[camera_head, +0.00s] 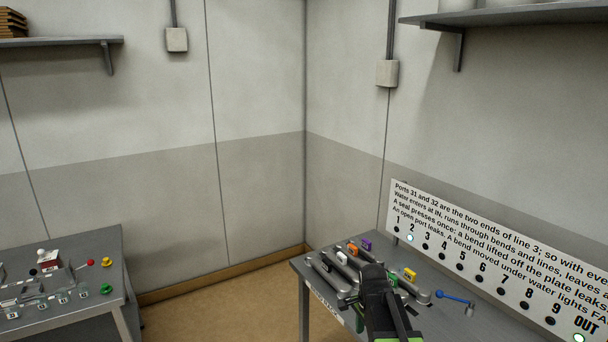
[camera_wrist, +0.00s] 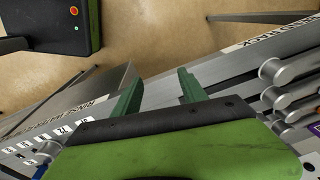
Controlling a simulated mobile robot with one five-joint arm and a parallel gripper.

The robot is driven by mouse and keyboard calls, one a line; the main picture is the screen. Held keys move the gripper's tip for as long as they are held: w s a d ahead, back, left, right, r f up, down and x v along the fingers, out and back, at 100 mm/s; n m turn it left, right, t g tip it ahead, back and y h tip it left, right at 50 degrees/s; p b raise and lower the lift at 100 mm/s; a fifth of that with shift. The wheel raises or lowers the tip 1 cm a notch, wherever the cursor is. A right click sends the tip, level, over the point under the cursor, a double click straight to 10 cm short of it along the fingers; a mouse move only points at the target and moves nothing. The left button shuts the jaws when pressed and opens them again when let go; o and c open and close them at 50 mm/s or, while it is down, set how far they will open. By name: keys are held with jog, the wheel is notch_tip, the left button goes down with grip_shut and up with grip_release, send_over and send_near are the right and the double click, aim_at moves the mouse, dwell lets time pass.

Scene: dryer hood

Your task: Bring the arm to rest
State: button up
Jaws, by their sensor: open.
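My gripper shows in the wrist view (camera_wrist: 158,93) with its two green fingers spread apart and nothing between them. In the head view my dark arm end with green edges reaches over the right-hand table (camera_head: 306,274), in front of part of the grey pipe pieces. In the wrist view the fingers are over the edges of grey surfaces, with silver pipe ends (camera_wrist: 275,71) to their right. I cannot tell how far the fingertips are from the surfaces.
Pipe pieces carry coloured tags, including a yellow one (camera_head: 410,274). A blue-handled lever (camera_head: 452,295) lies to their right. A numbered sign (camera_head: 480,255) stands behind, with lights at 2 and OUT lit. Another table (camera_head: 113,250) with knobs stands left. Open floor (camera_head: 220,305) lies between.

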jog(key=s+a+n+g, duration=0.1)
jog(key=s+n, duration=1)
jog(key=n, duration=0.2)
jog(key=shift+a+f, duration=0.35)
jog(key=shift+f, duration=0.1)
